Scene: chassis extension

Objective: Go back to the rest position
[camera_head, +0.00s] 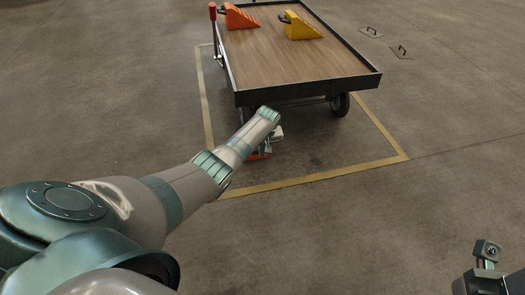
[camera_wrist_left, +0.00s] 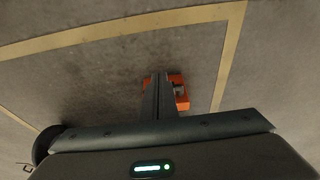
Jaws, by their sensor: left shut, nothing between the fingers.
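My left arm reaches in from the left of the head view toward the near end of a cart. In the left wrist view my left gripper (camera_wrist_left: 158,78) is shut and empty, its fingers pressed together. An orange block-like thing (camera_wrist_left: 181,92) lies on the floor right beside the fingers; I cannot tell whether they touch. In the head view this orange thing (camera_head: 257,156) is mostly hidden by my left wrist. At the lower right corner a dark part with a small camera shows, likely my right wrist; no right fingers show.
The flat wooden-topped cart (camera_head: 290,62) stands ahead, with an orange wedge (camera_head: 239,17) and a yellow wedge (camera_head: 303,27) on it. A yellow line (camera_head: 330,174) frames it on the floor.

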